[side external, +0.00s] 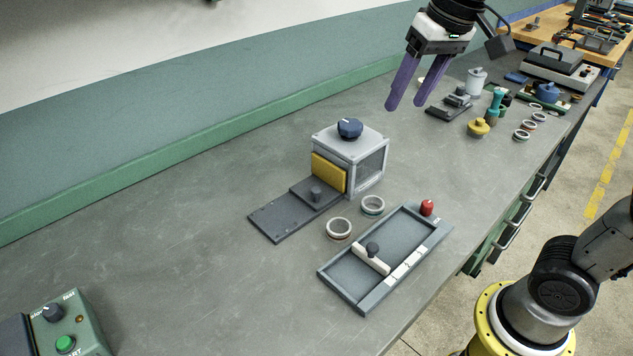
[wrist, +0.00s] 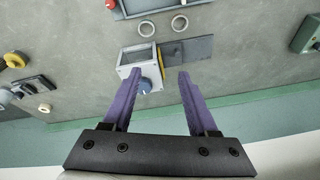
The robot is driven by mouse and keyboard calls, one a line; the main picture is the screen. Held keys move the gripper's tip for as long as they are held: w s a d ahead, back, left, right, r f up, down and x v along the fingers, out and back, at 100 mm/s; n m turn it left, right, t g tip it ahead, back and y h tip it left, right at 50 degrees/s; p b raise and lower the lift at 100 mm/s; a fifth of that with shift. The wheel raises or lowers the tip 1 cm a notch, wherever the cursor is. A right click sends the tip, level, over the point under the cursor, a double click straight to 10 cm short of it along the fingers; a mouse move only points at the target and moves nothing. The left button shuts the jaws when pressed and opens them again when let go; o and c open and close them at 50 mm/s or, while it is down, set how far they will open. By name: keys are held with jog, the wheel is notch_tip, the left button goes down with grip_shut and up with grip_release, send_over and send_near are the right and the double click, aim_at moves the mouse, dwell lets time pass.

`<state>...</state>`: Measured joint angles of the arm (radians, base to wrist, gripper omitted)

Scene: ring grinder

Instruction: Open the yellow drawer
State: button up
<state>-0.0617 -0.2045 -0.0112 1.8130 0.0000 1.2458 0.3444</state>
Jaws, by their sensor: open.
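The yellow drawer front (side external: 328,173) is on the left face of a small grey box (side external: 364,145) with a dark blue knob (side external: 350,128) on top. A dark flat plate (side external: 285,217) with a dark raised block and a small knob (side external: 315,192) lies directly in front of the yellow panel. In the wrist view, the box (wrist: 132,57) and its blue knob (wrist: 145,86) show between the fingers, and only a thin part of the yellow shows. My gripper (side external: 405,107) is open and empty, high above the bench, to the right of and behind the box; its purple fingers (wrist: 154,78) are apart.
Two rings (side external: 373,205) lie near the box, beside a grey tray (side external: 335,274) with a white slider and a red knob (side external: 427,208). A green control box (side external: 75,326) stands at the lower left. Several small parts crowd the far right bench.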

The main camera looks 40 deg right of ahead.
jog(key=w+a+f+g, duration=0.2)
jog(key=w+a+f, duration=0.1)
jog(key=w, duration=0.7)
jog(key=g, duration=0.1)
send_near(316, 189)
notch_tip(316, 189, down, 8)
jog(key=shift+w+a+f, duration=0.1)
jog(key=shift+f, duration=0.05)
grip_shut()
dwell(0.9)
